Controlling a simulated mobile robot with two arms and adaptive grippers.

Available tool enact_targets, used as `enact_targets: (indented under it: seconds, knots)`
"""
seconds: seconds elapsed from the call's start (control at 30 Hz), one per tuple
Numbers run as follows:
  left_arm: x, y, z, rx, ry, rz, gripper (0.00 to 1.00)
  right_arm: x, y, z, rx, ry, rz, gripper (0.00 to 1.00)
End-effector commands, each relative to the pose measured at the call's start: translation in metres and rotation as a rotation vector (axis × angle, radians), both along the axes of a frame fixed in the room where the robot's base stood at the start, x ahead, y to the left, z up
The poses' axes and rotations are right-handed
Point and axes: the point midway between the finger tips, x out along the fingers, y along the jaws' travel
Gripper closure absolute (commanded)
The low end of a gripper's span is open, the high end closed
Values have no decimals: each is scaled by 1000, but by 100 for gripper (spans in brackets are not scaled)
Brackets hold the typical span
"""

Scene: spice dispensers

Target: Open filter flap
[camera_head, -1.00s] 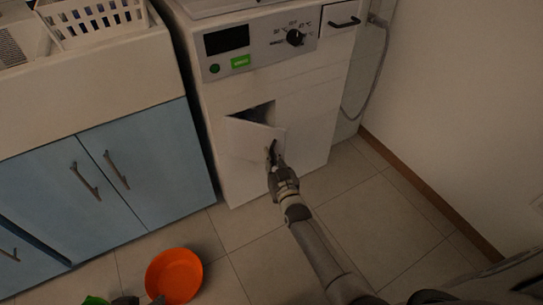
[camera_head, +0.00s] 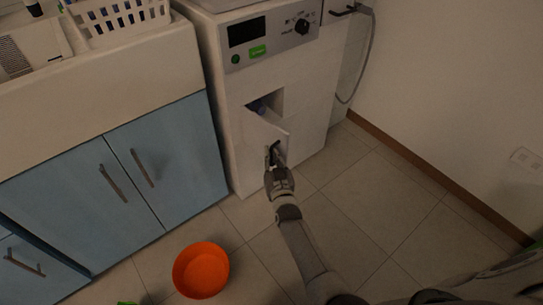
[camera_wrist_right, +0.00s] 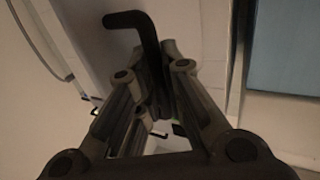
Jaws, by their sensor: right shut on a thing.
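The white filter flap (camera_head: 262,133) on the washing machine's (camera_head: 303,113) front stands swung out, with a dark opening behind it. Something bluish (camera_head: 259,106) shows inside the opening. My right gripper (camera_head: 273,160) is at the flap's free right side, shut on its dark handle. In the right wrist view the black bent handle (camera_wrist_right: 148,40) runs down between the fingers of my right gripper (camera_wrist_right: 168,75). My left gripper is not clearly in view.
An orange bowl (camera_head: 201,270) lies on the tiled floor at the lower left. Blue cabinets (camera_head: 165,170) with a white basket (camera_head: 118,18) on top stand left of the machine. A wall with a socket (camera_head: 526,162) is at the right; the floor between is clear.

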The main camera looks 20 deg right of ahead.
Motion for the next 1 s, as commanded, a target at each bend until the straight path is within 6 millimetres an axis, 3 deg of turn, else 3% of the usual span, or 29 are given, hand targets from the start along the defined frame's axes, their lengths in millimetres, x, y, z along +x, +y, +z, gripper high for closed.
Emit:
enact_targets:
  seconds: [0.63,0.67,0.8,1.0]
  knots:
    - [0,-1,1,-2,-1,-1,60,-1,0,-1,-7,3,1,100]
    - [0,-1,1,-2,-1,-1,60,-1,0,-1,-6,3,1,87]
    - [0,-1,1,-3,0,0,60,-1,0,-1,-4,1,1,69]
    - [0,-1,1,-4,0,1,60,0,0,-1,-1,1,1,68]
